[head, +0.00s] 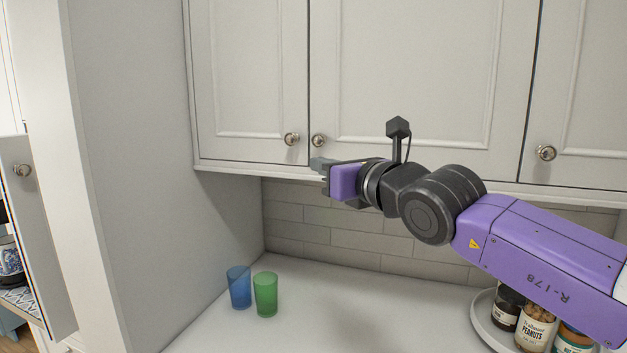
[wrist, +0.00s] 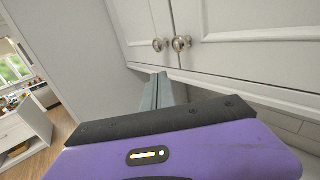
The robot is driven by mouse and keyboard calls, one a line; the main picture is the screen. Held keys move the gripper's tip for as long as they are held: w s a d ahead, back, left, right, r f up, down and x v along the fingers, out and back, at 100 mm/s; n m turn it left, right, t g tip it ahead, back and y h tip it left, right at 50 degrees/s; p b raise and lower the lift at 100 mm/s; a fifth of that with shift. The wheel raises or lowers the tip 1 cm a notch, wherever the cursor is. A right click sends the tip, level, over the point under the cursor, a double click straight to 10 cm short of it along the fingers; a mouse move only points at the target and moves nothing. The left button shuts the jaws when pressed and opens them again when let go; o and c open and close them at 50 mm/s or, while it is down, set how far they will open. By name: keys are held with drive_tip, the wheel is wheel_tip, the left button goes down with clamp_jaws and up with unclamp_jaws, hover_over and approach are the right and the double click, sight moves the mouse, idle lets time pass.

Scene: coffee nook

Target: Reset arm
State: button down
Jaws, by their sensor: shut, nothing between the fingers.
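My gripper (head: 318,167) is shut and empty. In the head view it is raised above the counter, in front of the lower edge of the upper cabinets (head: 420,80), pointing left. In the wrist view the fingers of my gripper (wrist: 158,80) are together, just below two round cabinet knobs (wrist: 170,44). My purple and black arm comes in from the right in the head view and hides part of the tiled wall and counter.
A blue cup (head: 239,288) and a green cup (head: 265,295) stand side by side on the white counter (head: 330,310). A round tray (head: 483,312) with several jars, including a peanut jar (head: 536,328), stands at right under my arm. The middle counter is clear.

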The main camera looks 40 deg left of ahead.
drive_tip(key=s+b, duration=0.1)
drive_tip(key=s+d+b, duration=0.1)
drive_tip(key=s, duration=0.1)
drive_tip(key=s+d+b, duration=0.1)
drive_tip(key=s, duration=0.1)
drive_tip(key=shift+s, duration=0.1)
